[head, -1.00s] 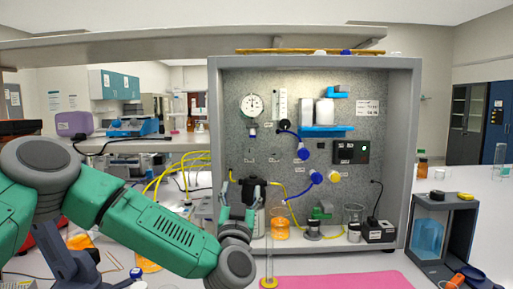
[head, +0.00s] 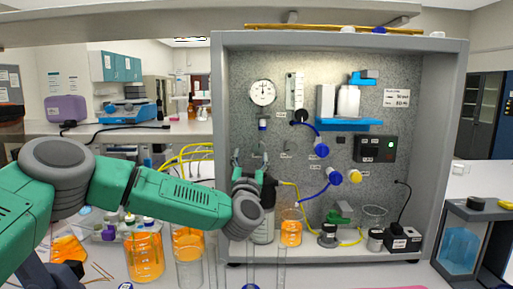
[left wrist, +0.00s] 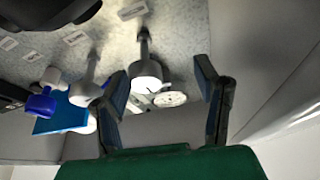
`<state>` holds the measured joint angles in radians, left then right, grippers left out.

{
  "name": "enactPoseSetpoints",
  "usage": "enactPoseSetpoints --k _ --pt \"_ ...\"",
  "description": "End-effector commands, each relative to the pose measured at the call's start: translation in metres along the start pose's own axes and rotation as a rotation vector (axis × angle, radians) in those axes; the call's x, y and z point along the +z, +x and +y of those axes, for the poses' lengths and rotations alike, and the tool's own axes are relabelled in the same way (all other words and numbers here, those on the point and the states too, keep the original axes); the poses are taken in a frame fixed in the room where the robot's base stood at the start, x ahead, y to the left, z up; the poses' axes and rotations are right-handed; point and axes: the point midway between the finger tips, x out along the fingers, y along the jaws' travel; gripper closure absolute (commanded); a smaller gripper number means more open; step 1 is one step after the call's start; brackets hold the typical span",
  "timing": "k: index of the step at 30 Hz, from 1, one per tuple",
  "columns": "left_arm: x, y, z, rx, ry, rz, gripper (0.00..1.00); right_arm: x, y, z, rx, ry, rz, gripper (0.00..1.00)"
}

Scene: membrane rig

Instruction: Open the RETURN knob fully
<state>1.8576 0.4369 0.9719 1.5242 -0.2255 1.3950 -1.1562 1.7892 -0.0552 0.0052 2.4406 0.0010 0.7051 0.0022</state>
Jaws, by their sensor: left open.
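The rig's panel carries several knobs: a blue knob (head: 321,150), a lower blue knob (head: 335,177), a yellow knob (head: 355,176) and a dark knob (head: 299,116). Their labels are too small to read, so I cannot tell which is RETURN. My left gripper (head: 249,156) is open at the panel's lower left, fingers pointing up, below the round gauge (head: 263,92). In the left wrist view, a white round-ended knob on a grey stem (left wrist: 146,74) shows between the open fingertips of my left gripper (left wrist: 160,76). Contact with it cannot be told. My right gripper is out of view.
An orange-filled beaker (head: 291,230) and a dark-topped bottle (head: 264,222) stand on the rig's floor near my left gripper. More glassware with orange liquid (head: 145,256) stands at front left. A grey frame (head: 222,110) borders the panel. Yellow tubing crosses the lower panel.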

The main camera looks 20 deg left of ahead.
Motion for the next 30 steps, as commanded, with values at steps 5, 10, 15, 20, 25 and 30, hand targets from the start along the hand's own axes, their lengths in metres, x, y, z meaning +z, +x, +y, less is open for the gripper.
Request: enactPoseSetpoints --k 5,10,15,20,25,30 --pt "-0.008 0.027 0.012 -0.006 0.009 0.004 0.45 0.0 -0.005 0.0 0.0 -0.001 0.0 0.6" --pt "-0.012 0.038 0.017 -0.006 0.012 0.008 0.45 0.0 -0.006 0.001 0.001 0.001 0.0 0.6" --pt "-0.008 0.038 0.009 -0.001 0.005 0.005 0.45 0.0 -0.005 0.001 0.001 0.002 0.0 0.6" --pt "-0.004 0.039 0.004 0.0 0.002 0.002 0.56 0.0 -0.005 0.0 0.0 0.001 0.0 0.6" --pt "-0.004 0.04 0.006 -0.008 0.007 0.001 0.94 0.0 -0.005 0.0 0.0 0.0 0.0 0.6" --pt "-0.004 0.041 0.006 -0.011 0.009 0.001 0.97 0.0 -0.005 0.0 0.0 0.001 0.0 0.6"
